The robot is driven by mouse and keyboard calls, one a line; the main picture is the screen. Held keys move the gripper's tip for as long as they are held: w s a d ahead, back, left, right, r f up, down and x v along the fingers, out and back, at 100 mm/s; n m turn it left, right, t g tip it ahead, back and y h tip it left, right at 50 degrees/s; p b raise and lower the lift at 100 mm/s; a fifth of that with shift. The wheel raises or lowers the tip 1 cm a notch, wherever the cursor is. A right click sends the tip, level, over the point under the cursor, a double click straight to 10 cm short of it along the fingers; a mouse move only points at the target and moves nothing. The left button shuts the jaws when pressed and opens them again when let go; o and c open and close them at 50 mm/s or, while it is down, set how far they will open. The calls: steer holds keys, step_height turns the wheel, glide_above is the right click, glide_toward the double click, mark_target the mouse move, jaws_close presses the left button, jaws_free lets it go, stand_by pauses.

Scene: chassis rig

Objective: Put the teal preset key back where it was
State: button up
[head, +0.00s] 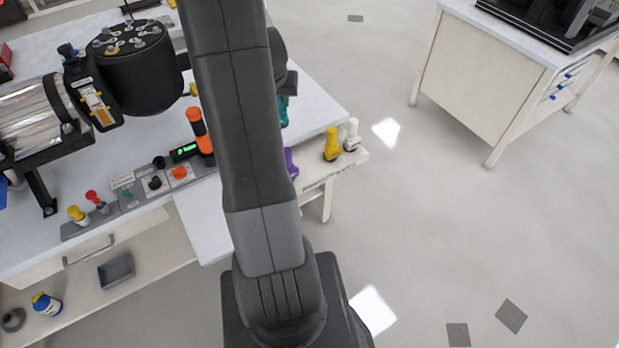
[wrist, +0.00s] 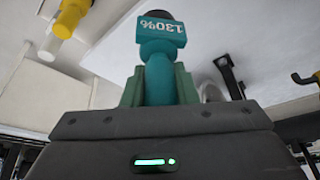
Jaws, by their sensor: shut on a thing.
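The teal preset key (wrist: 162,58) is in my gripper (wrist: 158,85), between its two greenish fingers in the wrist view. Its head is marked 130% and reads upside down there. In the head view a small teal part (head: 283,110) shows at the right edge of my arm. My arm hides most of the gripper there. A purple key (head: 290,163), a yellow key (head: 332,145) and a white key (head: 352,135) stand at the right of the bench. My arm partly covers the purple one. An empty holder for the teal key cannot be made out.
A grey panel (head: 130,193) on the bench carries a yellow-topped (head: 78,213) and a red-topped (head: 95,199) piece. An orange and black upright piece (head: 200,135) stands near my arm. A black drum (head: 135,75) is at the back left. Open floor lies to the right.

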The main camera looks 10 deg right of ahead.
steer(key=s+d+f+m+h+b, duration=0.1)
steer(key=s+d+f+m+b, duration=0.45)
steer(key=b, duration=0.65)
steer(key=shift+n, duration=0.95)
steer(key=f+b, duration=0.1)
steer(key=f, duration=0.2)
steer(key=d+f, duration=0.1)
steer(key=f, duration=0.2)
steer(key=d+f+b, duration=0.1)
steer(key=f, duration=0.2)
steer(key=shift+s+b, duration=0.1)
steer(key=shift+b, duration=0.2)
steer(key=shift+f, duration=0.15)
steer(key=o, duration=0.9)
steer(key=shift+r, duration=0.35)
steer(key=p+v, duration=0.2)
steer(key=v, duration=0.9)
steer(key=shift+a+r, duration=0.2)
steer(key=shift+r, duration=0.1)
